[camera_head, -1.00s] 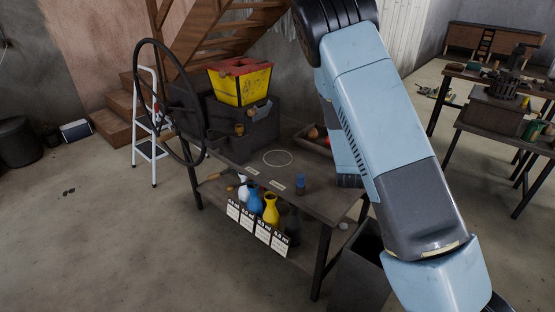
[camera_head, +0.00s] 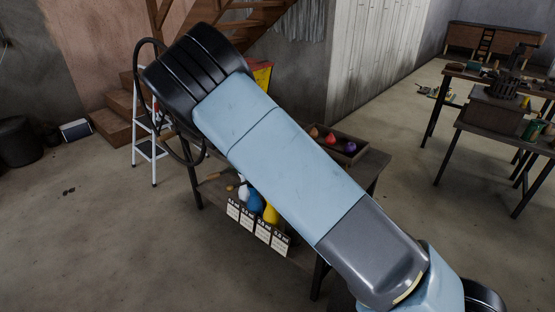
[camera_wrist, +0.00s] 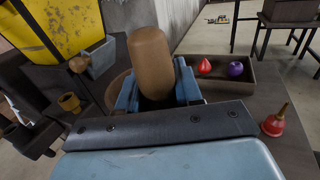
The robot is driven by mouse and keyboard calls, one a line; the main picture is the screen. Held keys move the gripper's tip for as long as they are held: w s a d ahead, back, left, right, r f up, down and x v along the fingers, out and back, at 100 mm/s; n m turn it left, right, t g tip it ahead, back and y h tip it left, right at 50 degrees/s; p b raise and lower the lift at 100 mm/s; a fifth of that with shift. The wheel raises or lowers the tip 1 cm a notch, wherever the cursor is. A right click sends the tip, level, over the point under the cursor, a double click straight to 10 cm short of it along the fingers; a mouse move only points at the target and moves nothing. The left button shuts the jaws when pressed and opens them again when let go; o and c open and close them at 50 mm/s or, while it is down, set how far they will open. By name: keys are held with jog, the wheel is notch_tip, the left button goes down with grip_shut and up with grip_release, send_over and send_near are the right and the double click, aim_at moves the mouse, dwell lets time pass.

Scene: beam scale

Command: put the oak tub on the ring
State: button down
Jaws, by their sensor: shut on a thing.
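In the wrist view my gripper (camera_wrist: 158,92) has its blue fingers closed around a brown, round-ended thing (camera_wrist: 150,58), which I take for the oak tub. It stands up between the fingers and its lower part is hidden by the gripper. A brown curved edge (camera_wrist: 117,90) shows just left of the fingers; I cannot tell what it belongs to. In the head view my arm covers the gripper and the held thing. The ring on the tabletop is hidden in both views now.
A tray (camera_wrist: 255,85) beyond the gripper holds a red piece (camera_wrist: 204,66) and a purple piece (camera_wrist: 235,68). A red bell-shaped thing (camera_wrist: 274,122) stands at right. A small brass cup (camera_wrist: 69,103) and yellow box (camera_wrist: 65,25) are at left. Vases, one blue (camera_head: 255,202), stand below the table.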

jog(key=shift+a, duration=0.55)
jog(key=shift+w+a, duration=0.2)
jog(key=w+f, duration=0.1)
jog(key=w, duration=0.2)
jog(key=w+f, duration=0.1)
jog(key=w, duration=0.2)
jog(key=w+f, duration=0.2)
jog(key=w, duration=0.1)
jog(key=shift+d+f, duration=0.1)
jog(key=shift+d, duration=0.05)
jog(key=w+f, duration=0.4)
jog(key=f, duration=0.4)
jog(key=shift+w+f, duration=0.25)
jog(key=shift+f, duration=0.1)
jog(key=c, duration=0.8)
grip_release()
jog(key=shift+o, duration=0.2)
jog(key=shift+s, duration=0.1)
